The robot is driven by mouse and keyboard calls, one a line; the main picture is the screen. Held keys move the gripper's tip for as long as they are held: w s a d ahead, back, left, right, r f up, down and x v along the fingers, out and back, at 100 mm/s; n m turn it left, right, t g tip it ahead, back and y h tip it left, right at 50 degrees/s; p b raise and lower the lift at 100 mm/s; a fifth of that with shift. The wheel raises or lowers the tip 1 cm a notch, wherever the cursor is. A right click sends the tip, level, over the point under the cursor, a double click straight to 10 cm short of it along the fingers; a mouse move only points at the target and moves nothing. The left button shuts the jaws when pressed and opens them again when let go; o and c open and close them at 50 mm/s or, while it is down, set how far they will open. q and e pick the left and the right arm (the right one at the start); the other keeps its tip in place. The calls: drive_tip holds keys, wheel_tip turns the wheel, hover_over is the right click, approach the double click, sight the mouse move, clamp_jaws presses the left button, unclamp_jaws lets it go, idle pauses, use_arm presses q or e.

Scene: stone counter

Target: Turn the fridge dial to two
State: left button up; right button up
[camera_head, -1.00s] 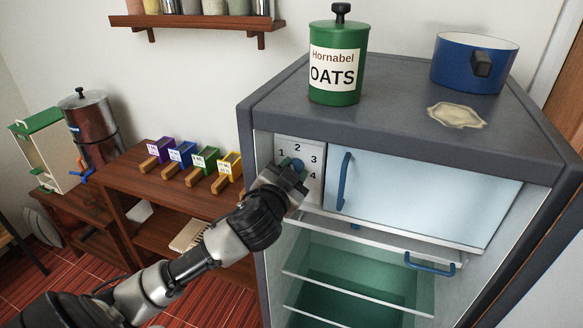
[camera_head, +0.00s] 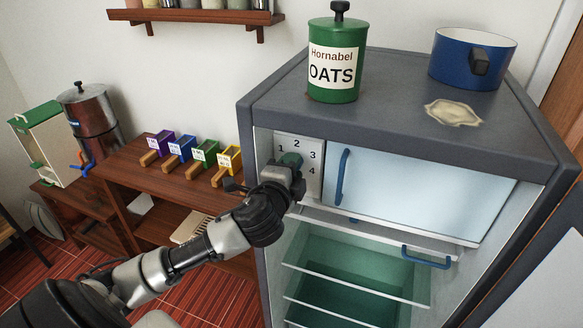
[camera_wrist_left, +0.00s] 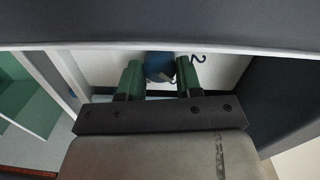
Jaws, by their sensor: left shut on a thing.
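The fridge dial (camera_wrist_left: 159,66) is a round blue knob in the wrist view, between the green fingertips of my left gripper (camera_wrist_left: 155,80). The gripper is shut on it. In the head view my left gripper (camera_head: 289,164) is at the white dial panel (camera_head: 311,158) at the fridge's upper left and mostly hides the dial. The numbers 1, 2, 3 and 4 show around it. A dark numeral (camera_wrist_left: 198,58) also shows beside the right fingertip in the wrist view. I cannot tell which number the dial points to. My right gripper is not in view.
The open fridge (camera_head: 400,130) carries a green oats tin (camera_head: 333,65) and a blue pot (camera_head: 470,60) on top. A light blue compartment door (camera_head: 420,180) adjoins the panel. A wooden shelf (camera_head: 125,170) with several coloured scoop boxes stands left of the fridge.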

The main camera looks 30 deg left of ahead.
use_arm(q)
drive_tip(key=shift+m, duration=1.9)
drive_tip(key=shift+f, duration=0.1)
drive_tip(key=o, duration=0.9)
